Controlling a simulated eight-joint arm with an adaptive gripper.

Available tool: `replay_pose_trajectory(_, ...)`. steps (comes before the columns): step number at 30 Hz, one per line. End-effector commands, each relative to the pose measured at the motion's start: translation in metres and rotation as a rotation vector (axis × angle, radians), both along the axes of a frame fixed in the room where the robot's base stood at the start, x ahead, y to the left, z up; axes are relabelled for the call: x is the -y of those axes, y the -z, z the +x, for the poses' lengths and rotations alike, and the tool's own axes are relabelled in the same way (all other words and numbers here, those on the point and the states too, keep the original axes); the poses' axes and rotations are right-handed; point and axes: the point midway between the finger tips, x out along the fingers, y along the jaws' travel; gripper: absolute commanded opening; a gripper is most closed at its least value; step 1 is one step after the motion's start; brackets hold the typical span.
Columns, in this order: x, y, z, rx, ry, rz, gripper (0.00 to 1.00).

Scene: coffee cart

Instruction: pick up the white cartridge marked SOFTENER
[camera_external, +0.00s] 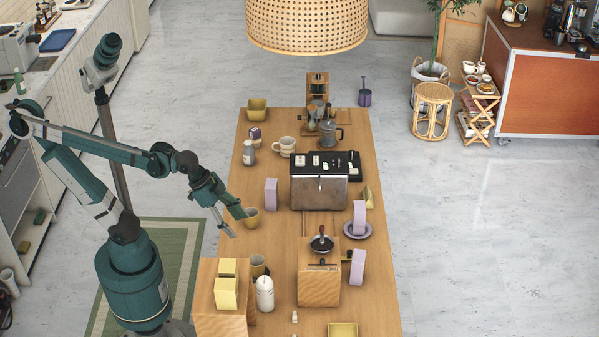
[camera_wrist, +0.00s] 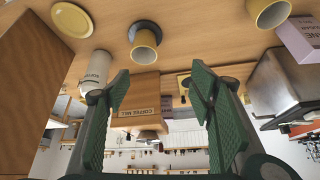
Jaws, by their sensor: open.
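A white upright cylinder with a thin stem on top (camera_external: 265,293) stands on the near part of the wooden table. A pale cylinder beside the box lettered COFFEE MILL shows in the wrist view (camera_wrist: 97,68), left of my fingers. It looks like the same one. Its marking is too small to read, so I cannot confirm that it says SOFTENER. My gripper (camera_external: 232,221) is open and empty over the table's left edge, behind and left of the white cylinder and apart from it. Its two green fingers also show in the wrist view (camera_wrist: 161,82).
A wooden block with yellow boxes (camera_external: 227,287) stands left of the cylinder, a dark-yellow cup (camera_external: 258,265) behind it, and the coffee mill (camera_external: 319,285) to its right. A coffee machine (camera_external: 318,190) stands farther back.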

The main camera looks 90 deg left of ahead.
Motion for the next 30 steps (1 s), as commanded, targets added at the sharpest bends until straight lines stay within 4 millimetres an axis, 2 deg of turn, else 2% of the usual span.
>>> replay_pose_trajectory(3, 0.016, -0.006, 0.014, -0.017, 0.06, 0.009, 0.54)
replay_pose_trajectory(13, 0.059, -0.009, 0.046, -0.057, 0.223, 0.027, 0.54)
replay_pose_trajectory(30, 0.143, 0.0, 0.09, -0.112, 0.517, 0.053, 0.54)
